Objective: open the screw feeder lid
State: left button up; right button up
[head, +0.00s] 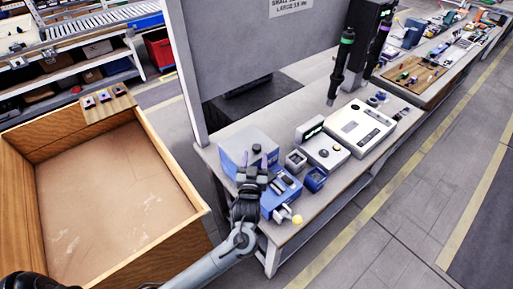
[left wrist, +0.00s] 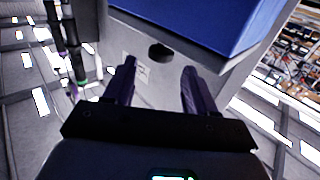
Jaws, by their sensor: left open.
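The screw feeder, a blue and grey box (head: 236,145), stands at the near left end of the workbench in the head view. My left gripper (head: 260,160) is at its front, its two purple fingers pointing towards it and partly hiding it. In the left wrist view the fingers (left wrist: 157,88) are spread apart with nothing between them. Beyond them show a pale face with a dark round knob or hole (left wrist: 160,50) and a broad blue panel (left wrist: 205,22), which may be the lid. I cannot tell whether the fingers touch it. My right gripper is not in view.
A blue unit with a yellow ball-shaped knob (head: 297,219) sits close to my left gripper. Small boxes and a white device (head: 360,128) stand further along the bench. A black screwdriver (head: 341,65) hangs above. A large wooden crate (head: 100,190) is at left.

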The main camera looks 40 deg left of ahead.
aim_at(256, 150)
pick_arm(q)
jog(key=shift+x, duration=2.85)
jog(key=shift+c, duration=0.3)
grip_shut()
